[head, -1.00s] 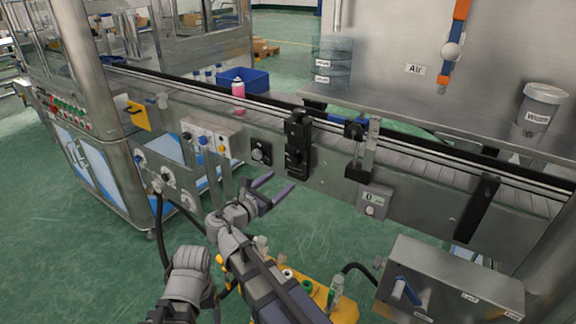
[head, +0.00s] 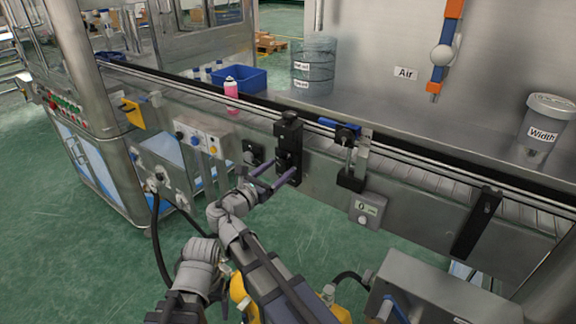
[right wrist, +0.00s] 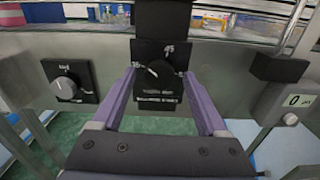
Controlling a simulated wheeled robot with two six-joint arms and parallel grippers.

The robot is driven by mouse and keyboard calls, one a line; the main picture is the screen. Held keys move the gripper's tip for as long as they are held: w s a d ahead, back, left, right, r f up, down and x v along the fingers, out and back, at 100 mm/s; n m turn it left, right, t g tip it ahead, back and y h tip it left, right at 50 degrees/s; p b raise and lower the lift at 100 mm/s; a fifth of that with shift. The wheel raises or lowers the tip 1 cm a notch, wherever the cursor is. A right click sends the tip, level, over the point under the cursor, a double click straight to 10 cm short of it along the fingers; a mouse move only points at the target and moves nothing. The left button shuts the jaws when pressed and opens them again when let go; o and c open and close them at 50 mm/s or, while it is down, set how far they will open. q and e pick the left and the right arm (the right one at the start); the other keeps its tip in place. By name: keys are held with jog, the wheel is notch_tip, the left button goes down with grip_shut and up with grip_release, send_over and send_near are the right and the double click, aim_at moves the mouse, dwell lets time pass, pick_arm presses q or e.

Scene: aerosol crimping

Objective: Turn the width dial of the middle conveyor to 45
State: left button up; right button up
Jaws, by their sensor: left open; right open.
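The middle conveyor's width dial is a black knob (right wrist: 158,76) on a black plate, with a "45" mark at its upper right in the right wrist view. Its white pointer tilts to the upper left, away from that mark. In the head view the dial's black housing (head: 288,150) is on the conveyor front. My right gripper (head: 278,178) is open in front of it; its purple fingers (right wrist: 160,82) stand left and right of the knob, with gaps visible. Whether they reach knob depth is unclear. A grey link of my left arm shows lower left; its fingers do not.
Another dial (right wrist: 66,86) sits left of the width dial. A grey box (head: 368,209) with a green display is to the right, reading 0. A pink can (head: 231,97) stands on the conveyor, near a blue bin (head: 240,78). A steel control box (head: 440,285) is at the lower right.

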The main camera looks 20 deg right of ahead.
jog(key=shift+w+d, duration=0.1)
grip_shut()
dwell(0.6)
